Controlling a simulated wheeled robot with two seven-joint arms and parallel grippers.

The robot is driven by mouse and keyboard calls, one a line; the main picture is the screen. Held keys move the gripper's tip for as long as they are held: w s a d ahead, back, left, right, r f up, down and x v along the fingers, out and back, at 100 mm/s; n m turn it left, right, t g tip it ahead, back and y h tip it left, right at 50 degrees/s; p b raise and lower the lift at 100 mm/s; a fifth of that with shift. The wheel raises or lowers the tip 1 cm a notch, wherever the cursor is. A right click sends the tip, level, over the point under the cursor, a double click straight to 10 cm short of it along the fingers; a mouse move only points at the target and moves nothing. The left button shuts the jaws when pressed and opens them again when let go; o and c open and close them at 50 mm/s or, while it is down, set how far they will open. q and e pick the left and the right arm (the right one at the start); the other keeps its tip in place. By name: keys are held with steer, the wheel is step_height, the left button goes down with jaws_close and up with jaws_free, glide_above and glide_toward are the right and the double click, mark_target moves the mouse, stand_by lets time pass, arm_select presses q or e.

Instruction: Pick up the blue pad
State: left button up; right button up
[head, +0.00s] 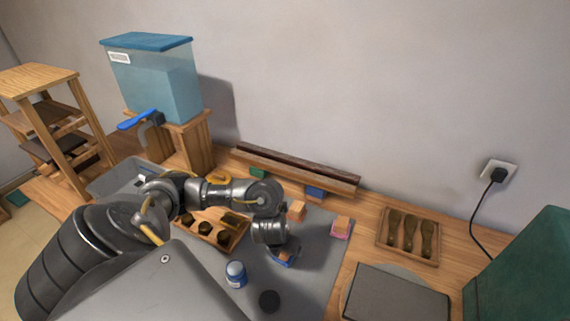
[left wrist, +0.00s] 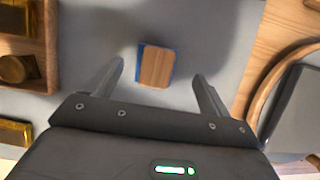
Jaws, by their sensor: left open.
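A small wooden block with a blue edge, the blue pad (left wrist: 155,66), lies on the grey mat (left wrist: 205,25). In the left wrist view it sits between and slightly ahead of my left gripper's (left wrist: 158,72) two spread fingers, with a gap on both sides. In the head view my left gripper (head: 281,256) is low over the mat, and the pad (head: 285,259) shows partly beneath it. The gripper is open and holds nothing. My right gripper is not in view.
A blue-and-white jar (head: 236,274) and a black disc (head: 269,301) stand nearby. A wooden tray (head: 239,238) lies left, under my arm. A dark rail (head: 295,172) runs behind.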

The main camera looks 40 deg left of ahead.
arm_select(q)
steer(key=shift+w+f, duration=0.1)
steer(key=shift+f, duration=0.05)
steer(key=shift+f+b, duration=0.3)
steer(key=b+x, duration=0.2)
steer(key=x, duration=0.1)
steer(key=shift+a+f, duration=0.25)
steer(key=shift+f, duration=0.05)
steer(key=shift+w+a+f, duration=0.1)
steer(key=shift+w+f, duration=0.1)
steer(key=shift+f, duration=0.2)
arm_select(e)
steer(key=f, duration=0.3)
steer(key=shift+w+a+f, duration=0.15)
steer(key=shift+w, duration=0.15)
arm_select(q)
steer(key=shift+c, duration=0.4)
steer(key=c, duration=1)
